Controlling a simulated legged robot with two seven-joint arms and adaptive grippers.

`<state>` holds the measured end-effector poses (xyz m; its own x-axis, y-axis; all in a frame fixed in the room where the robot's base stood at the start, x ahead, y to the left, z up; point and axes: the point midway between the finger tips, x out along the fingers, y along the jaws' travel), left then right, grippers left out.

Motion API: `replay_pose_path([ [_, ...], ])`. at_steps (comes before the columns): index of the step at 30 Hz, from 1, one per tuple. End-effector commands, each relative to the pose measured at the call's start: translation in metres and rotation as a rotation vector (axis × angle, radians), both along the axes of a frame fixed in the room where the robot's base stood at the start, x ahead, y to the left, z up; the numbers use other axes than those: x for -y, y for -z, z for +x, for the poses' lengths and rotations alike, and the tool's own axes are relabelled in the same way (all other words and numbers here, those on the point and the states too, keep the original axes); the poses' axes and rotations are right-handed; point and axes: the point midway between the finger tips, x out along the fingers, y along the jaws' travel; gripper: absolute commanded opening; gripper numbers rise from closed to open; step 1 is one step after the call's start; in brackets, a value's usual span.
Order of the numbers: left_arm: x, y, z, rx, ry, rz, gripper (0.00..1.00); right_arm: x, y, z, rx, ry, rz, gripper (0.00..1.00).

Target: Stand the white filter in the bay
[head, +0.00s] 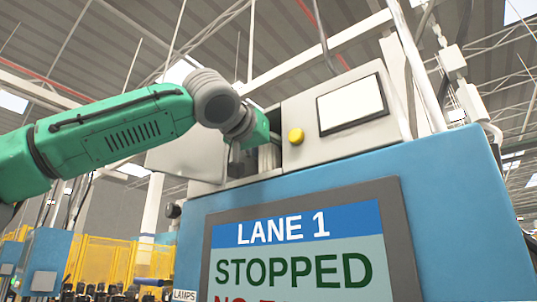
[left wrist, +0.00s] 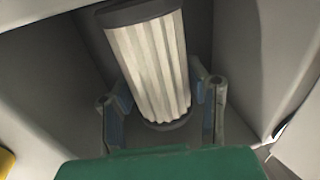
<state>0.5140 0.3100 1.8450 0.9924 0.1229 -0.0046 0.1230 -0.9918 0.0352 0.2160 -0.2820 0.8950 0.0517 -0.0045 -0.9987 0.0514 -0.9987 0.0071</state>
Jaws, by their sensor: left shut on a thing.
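The white filter (left wrist: 150,65) is a pleated cylinder with dark end caps, seen in the left wrist view between the fingers of my left gripper (left wrist: 163,110). The gripper is shut on it near its lower end. The filter looks tilted in that view. Grey walls of the bay (left wrist: 245,50) surround it. In the head view my left gripper (head: 250,158) reaches into the opening beside the grey control box, and a strip of the filter (head: 268,158) shows there. The filter's base and what it rests on are hidden. My right gripper is not in view.
A grey box (head: 300,120) with a yellow button (head: 296,136) and a blank white panel (head: 351,104) stands right of the opening. A grey door or panel (head: 190,155) is at its left. Below is a blue cabinet (head: 450,190) with a screen (head: 290,250) reading "LANE 1 STOPPED".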

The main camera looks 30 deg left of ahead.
Motion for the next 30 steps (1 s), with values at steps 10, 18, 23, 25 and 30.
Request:
replay_pose_path([
  [10,-0.009,0.003,0.0,0.0,-0.002,-0.005,0.64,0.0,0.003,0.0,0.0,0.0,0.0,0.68],
  [18,-0.006,0.001,0.0,-0.001,-0.001,-0.004,0.64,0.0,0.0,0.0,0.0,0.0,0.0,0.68],
  [23,0.0,-0.002,-0.009,0.003,0.001,-0.004,0.64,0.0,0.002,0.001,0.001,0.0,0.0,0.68],
  [25,0.002,0.001,-0.023,0.003,0.002,-0.004,0.64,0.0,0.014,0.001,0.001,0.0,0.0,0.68],
  [30,0.004,0.002,-0.063,0.003,0.001,-0.005,0.64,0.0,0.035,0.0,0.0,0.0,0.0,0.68],
])
